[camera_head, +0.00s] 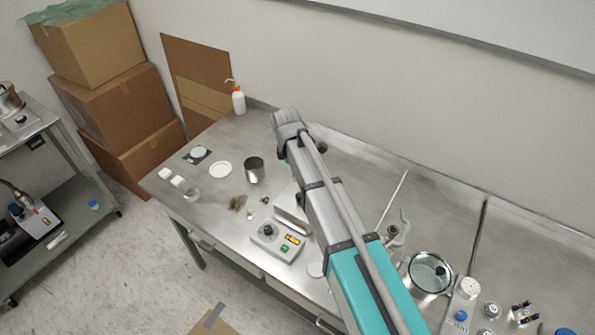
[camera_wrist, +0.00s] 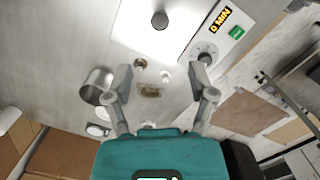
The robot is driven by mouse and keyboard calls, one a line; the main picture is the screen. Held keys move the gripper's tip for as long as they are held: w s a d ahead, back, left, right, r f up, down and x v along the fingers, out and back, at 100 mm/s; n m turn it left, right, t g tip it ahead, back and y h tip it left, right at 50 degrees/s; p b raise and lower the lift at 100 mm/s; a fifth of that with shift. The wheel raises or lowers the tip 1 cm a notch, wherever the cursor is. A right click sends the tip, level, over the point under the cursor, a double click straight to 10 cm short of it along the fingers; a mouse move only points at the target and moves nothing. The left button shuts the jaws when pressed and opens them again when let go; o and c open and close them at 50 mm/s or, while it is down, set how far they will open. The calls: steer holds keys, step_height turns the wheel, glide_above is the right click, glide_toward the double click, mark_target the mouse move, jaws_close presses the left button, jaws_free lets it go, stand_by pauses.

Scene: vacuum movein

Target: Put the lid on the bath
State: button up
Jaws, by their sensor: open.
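A bright, flat, square plate with a black knob (camera_wrist: 160,20), apparently the lid, is at the top of the wrist view. Beside it is a grey control panel (camera_wrist: 202,50) with a dial, a lit display and a green button. The panel also shows in the head view (camera_head: 270,246), with a metal wall (camera_head: 291,219), apparently the bath's, just behind it. My arm hides most of that area, so I cannot tell whether the plate rests on the bath or beside it. My gripper (camera_wrist: 163,70) is open and empty, its fingers short of the knob.
A metal beaker (camera_head: 254,172), a white disc (camera_head: 220,170) and a small brownish item (camera_head: 237,203) stand on the steel bench left of my arm. A wash bottle (camera_head: 238,100) is at the back. Right of my arm lie a round glass dish (camera_head: 430,272) and several fittings.

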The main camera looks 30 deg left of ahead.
stand_by(0.4)
steer(key=w+d+m, duration=0.2)
steer(key=d+m, duration=0.4)
steer(key=d, duration=0.8)
steer(key=w+d+m, duration=0.2)
steer(key=d+m, duration=0.3)
steer(key=d, duration=0.9)
steer(key=s+d+m, duration=0.2)
steer(key=d+m, duration=0.2)
steer(key=d, duration=0.3)
steer(key=s+d+m, duration=0.2)
steer(key=d+m, duration=0.2)
steer(key=d, duration=0.4)
steer(key=s+d+m+y, duration=0.1)
steer(key=s+d+m, duration=0.2)
steer(key=d, duration=0.4)
steer(key=shift+d+m+g, duration=0.25)
steer(key=shift+m+g, duration=0.05)
steer(key=shift+m, duration=0.4)
steer(key=shift+w+f, duration=0.1)
